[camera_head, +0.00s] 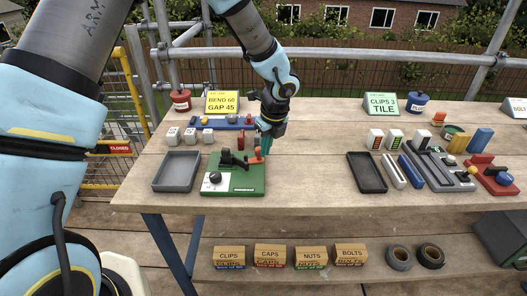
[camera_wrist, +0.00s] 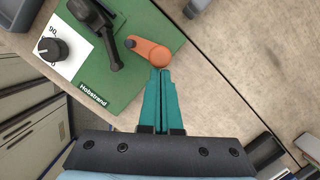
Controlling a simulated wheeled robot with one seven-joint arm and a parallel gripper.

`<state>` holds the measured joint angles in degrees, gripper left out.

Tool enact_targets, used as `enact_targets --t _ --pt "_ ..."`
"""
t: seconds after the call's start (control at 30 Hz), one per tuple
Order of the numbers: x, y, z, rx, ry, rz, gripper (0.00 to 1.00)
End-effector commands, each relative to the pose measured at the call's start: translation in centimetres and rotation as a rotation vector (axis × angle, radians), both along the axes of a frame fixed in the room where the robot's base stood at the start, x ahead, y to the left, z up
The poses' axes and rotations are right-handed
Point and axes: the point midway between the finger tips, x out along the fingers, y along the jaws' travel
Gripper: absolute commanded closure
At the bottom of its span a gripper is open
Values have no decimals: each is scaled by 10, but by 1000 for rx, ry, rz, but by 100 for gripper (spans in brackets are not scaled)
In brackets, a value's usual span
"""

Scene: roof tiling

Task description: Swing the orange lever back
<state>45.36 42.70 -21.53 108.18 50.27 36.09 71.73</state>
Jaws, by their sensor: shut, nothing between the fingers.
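The orange lever (camera_wrist: 149,52) is on a green-based device (camera_head: 236,181) marked Hobstrand, on the wooden bench. In the wrist view it is a flat orange arm with a dark pivot at its left end and a round wider end at the right. The device also carries a black handle (camera_wrist: 101,30) and a black knob (camera_wrist: 52,49) on a white dial plate. My gripper (camera_wrist: 160,72) has teal fingers that are shut and empty. Their tips are right at the near side of the lever's round end; I cannot tell whether they touch. In the head view the lever (camera_head: 257,155) shows beside my fingers.
A grey tray (camera_head: 155,186) lies left of the device and a black tray (camera_head: 384,182) to the right. White blocks and a blue rail (camera_head: 228,126) stand behind it. The bench (camera_head: 315,180) between the device and the black tray is clear.

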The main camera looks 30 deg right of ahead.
Motion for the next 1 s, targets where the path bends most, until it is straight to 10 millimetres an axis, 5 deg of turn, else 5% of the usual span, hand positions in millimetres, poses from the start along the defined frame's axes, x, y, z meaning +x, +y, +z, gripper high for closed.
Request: enact_targets --t 1.0 --pt "12 -8 0 0 0 164 100"
